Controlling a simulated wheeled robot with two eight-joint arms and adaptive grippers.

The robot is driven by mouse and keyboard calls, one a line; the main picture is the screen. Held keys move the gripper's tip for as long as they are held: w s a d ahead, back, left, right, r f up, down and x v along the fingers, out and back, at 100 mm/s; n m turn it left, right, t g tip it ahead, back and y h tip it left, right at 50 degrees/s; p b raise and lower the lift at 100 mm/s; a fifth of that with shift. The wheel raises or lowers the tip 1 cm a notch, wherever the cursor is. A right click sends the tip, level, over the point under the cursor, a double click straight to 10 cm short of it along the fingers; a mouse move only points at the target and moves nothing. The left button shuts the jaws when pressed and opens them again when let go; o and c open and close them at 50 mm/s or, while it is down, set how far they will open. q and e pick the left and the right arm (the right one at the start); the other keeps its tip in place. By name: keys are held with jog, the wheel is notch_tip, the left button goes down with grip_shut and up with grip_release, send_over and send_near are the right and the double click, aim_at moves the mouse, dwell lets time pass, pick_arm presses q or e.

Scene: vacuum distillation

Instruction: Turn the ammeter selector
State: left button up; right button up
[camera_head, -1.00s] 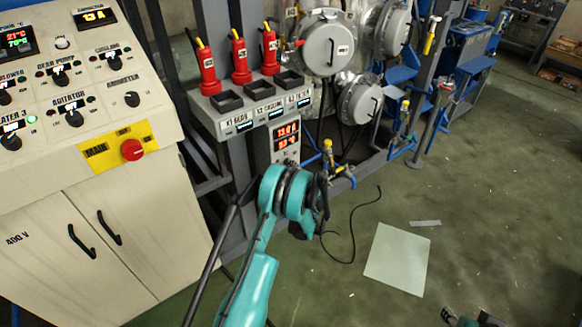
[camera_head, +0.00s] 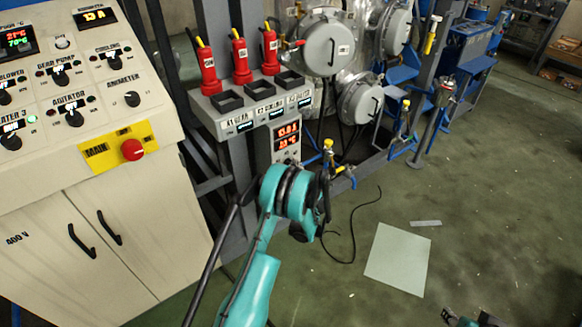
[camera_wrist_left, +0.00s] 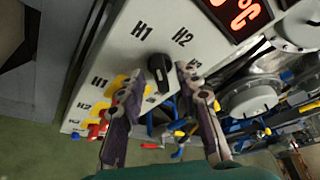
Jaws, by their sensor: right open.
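The ammeter selector (camera_head: 132,99) is a small black knob on the sloped cream control panel, under the word AMMETER. In the left wrist view, a black selector knob (camera_wrist_left: 158,72) sits on a white panel marked H1, H2 and more. My left gripper (camera_wrist_left: 160,80) is open, with one fingertip on each side of that knob; I cannot tell whether they touch it. In the head view my left gripper (camera_head: 318,205) is mostly hidden by its own teal wrist, in front of the display box (camera_head: 287,140). My right gripper (camera_head: 470,318) is open at the bottom edge, partly cut off.
A red main switch (camera_head: 132,149) is on the panel, above cabinet doors (camera_head: 100,260).

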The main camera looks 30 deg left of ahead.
pick_arm(q)
jog(key=v, duration=1.1)
jog(key=shift+a, duration=0.1)
jog(key=s+d+r+n+g+h, duration=0.2)
jog(key=s+d+r+n+h, duration=0.35)
jog(key=s+r+n, duration=0.55)
jog(key=s+d+r+n+h, duration=0.2)
jog(key=s+d, duration=0.4)
jog(key=s, duration=0.3)
jog(key=s+d+r+n+h, duration=0.2)
jog(key=s+d+h, duration=0.2)
jog(key=s+d, duration=0.3)
jog(key=s, duration=0.3)
jog(key=shift+r+g, duration=0.15)
jog(key=shift+g, duration=0.15)
jog(key=shift+s+d, duration=0.1)
dwell(1.2)
